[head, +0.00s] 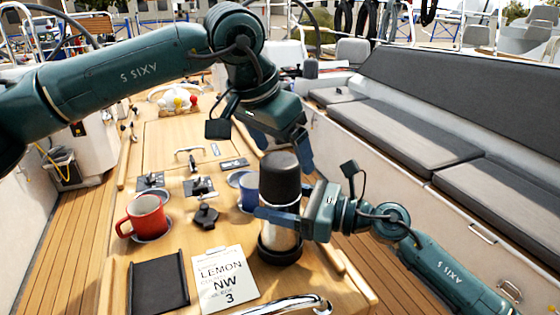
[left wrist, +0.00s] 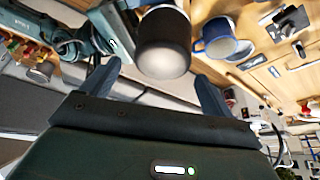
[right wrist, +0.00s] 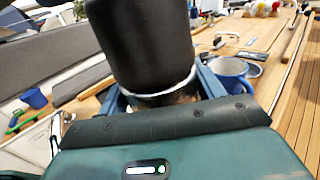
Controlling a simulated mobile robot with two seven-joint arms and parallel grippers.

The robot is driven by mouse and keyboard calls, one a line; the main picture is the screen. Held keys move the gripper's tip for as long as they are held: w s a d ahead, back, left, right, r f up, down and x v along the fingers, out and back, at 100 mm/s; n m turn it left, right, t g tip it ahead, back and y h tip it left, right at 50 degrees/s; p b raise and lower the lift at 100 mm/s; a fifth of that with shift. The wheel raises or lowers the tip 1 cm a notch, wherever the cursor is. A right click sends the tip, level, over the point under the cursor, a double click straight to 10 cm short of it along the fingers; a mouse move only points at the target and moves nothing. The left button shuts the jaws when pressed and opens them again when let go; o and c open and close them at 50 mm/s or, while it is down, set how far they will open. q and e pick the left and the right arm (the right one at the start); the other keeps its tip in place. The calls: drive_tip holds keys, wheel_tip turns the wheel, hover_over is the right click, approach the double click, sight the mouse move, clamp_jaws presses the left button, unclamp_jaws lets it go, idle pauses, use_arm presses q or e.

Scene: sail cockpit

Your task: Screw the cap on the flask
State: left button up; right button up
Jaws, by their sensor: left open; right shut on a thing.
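The flask (head: 283,238) stands upright on the table, with a silver body and a dark base. The black cap (head: 280,178) sits upright on its top; I cannot tell how tightly it is seated. It also shows in the right wrist view (right wrist: 148,45), above a pale rim. My right gripper (head: 285,217) is shut on the flask's body, below the cap. My left gripper (left wrist: 158,72) is open above the cap, and in the left wrist view the cap's rounded top (left wrist: 163,52) shows between and beyond its fingers.
A blue mug (head: 248,190) stands close behind the flask. A red mug (head: 147,216) is at the left. A black tray (head: 158,283), a printed card (head: 225,278) and a small black fitting (head: 205,216) lie on the table. A cushioned bench (head: 420,130) runs along the right.

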use_arm(q)
drive_tip(key=shift+r, duration=0.45)
drive_tip(key=shift+c, duration=0.5)
